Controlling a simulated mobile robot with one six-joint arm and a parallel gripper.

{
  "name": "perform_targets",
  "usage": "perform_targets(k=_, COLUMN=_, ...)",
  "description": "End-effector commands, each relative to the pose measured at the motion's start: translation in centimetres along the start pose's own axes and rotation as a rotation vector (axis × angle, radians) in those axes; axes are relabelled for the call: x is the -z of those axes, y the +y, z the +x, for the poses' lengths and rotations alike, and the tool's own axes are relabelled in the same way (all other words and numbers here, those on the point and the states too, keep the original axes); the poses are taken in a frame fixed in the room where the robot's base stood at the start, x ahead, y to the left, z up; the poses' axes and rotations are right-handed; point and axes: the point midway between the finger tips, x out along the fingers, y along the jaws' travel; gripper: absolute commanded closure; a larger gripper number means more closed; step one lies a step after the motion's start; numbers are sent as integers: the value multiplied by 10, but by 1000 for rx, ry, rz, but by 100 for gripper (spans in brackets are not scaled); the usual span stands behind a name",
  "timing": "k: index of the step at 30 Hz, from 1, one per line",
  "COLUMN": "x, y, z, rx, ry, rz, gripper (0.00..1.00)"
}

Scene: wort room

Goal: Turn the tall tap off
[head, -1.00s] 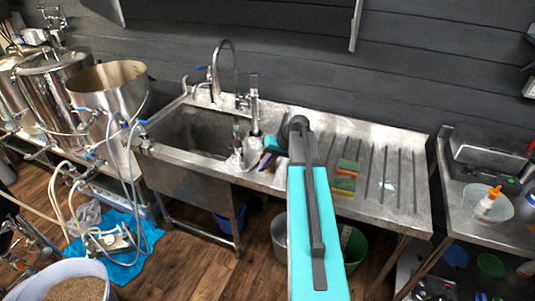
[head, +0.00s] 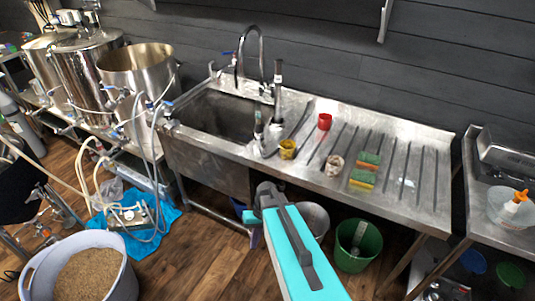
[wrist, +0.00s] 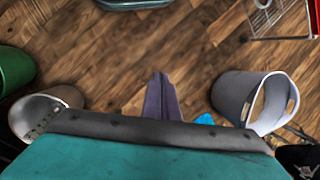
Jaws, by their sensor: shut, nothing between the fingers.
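The tall tap (head: 262,52) is a chrome gooseneck that rises behind the sink (head: 215,112) in the head view. A small blue lever (head: 228,53) shows to the left of its neck. Whether water runs from it is too small to tell. My gripper (head: 250,226) is low in front of the sink bench, well away from the tap. Its purple fingers (wrist: 163,98) are together and empty in the wrist view, pointing over the wooden floor. The tap is not in the wrist view.
A second upright spout (head: 277,88) stands right of the tall tap. Cups and sponges (head: 362,179) lie on the drainboard (head: 405,190). Steel kettles (head: 137,75) stand at left. A grain tub (head: 80,275) and green bucket (head: 358,246) are on the floor.

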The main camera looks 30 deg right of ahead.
Motion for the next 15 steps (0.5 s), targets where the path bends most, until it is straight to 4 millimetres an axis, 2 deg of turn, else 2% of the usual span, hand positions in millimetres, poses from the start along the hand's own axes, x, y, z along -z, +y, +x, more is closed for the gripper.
perform_targets(k=1, x=-17, y=-4, z=19, rx=-21, ry=-29, rz=-13, gripper=100)
perform_targets(k=6, x=-65, y=-10, z=69, rx=-95, ry=-110, rz=-48, gripper=100)
perform_targets(k=15, x=-154, y=-4, z=138, rx=-236, ry=-238, rz=-122, gripper=100)
